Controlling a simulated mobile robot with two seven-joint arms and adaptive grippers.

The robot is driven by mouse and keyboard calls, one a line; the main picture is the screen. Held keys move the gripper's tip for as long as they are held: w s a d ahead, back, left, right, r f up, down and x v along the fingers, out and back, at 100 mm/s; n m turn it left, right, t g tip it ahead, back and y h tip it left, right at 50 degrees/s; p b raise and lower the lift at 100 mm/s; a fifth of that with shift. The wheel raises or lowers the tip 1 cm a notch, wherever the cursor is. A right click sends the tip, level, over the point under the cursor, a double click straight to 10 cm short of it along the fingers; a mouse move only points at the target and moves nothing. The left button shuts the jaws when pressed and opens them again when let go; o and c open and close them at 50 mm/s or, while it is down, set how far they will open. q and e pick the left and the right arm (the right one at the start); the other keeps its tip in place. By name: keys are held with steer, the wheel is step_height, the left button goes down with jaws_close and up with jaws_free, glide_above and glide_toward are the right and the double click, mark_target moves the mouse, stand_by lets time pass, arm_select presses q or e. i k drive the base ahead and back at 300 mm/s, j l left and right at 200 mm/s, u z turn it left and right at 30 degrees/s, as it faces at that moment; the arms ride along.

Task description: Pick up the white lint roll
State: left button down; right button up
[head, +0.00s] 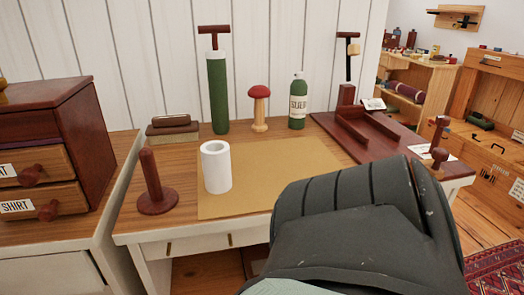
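The white lint roll (216,167) is a short, hollow white cylinder. It stands upright near the front left of the tan mat (275,172) on the desk, with its open end up. A reddish-brown peg on a round base (156,190) stands just left of it, apart from it. A large dark grey part of my own body rises from the bottom right and hides the front right of the desk. No gripper fingers show, and nothing touches the roll.
A green cylinder with a T-handle (217,93), a red-topped wooden mushroom (260,107) and a green bottle (298,103) stand behind the roll. Brown brushes (172,126) lie back left. A dark red tray (385,138) is right; a drawer cabinet (45,145) is left.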

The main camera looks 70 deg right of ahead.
mark_target(215, 155)
steer(key=z, duration=1.8)
steer(key=l+z, duration=0.1)
